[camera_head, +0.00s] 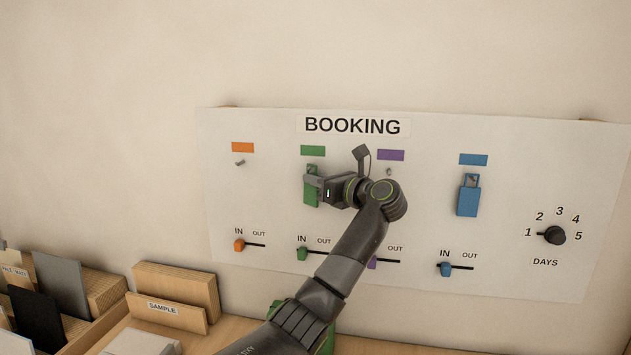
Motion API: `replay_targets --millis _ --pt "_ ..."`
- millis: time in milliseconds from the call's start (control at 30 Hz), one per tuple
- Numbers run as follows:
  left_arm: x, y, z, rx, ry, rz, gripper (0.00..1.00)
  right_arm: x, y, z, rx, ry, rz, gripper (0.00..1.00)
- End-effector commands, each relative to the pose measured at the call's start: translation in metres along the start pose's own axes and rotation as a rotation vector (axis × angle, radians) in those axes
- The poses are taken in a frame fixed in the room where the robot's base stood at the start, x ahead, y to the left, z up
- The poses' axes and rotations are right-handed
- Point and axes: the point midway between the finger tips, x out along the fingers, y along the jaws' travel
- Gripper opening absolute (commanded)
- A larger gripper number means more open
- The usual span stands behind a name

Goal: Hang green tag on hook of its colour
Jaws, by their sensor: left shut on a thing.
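The green tag (311,190) is upright against the white BOOKING board, just below the green label (313,151). My left gripper (318,187) is shut on the tag from its right side. The hook under the green label is hidden or too small to make out, so I cannot tell whether the tag's loop is around it. My right gripper is not in view.
A blue tag (468,200) hangs below the blue label (473,159). The orange hook (239,162) and purple hook (389,172) are bare. Sliders and a days dial (552,235) sit lower on the board (430,130). Wooden holders (175,290) stand at lower left.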

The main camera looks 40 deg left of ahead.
Motion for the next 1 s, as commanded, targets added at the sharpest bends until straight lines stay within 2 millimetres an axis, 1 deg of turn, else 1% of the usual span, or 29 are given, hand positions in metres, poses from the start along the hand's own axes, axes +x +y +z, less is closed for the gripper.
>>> replay_targets --millis 300,333,500,533,1000 --pt "-0.0001 -0.0001 0.0000 0.000 0.000 -0.001 0.00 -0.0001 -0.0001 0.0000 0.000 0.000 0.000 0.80" --pt "-0.0001 -0.0001 0.0000 0.000 0.000 -0.001 0.09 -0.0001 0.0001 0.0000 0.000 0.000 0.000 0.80" --pt "-0.0001 -0.0001 0.0000 0.000 0.000 -0.001 0.31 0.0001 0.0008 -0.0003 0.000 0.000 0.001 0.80" --pt "-0.0001 -0.0002 0.0000 0.000 0.000 -0.001 0.33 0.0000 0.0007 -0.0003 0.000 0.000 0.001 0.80" --pt "-0.0005 -0.0009 0.0022 -0.003 -0.003 -0.006 0.33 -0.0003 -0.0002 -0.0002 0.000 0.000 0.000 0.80"
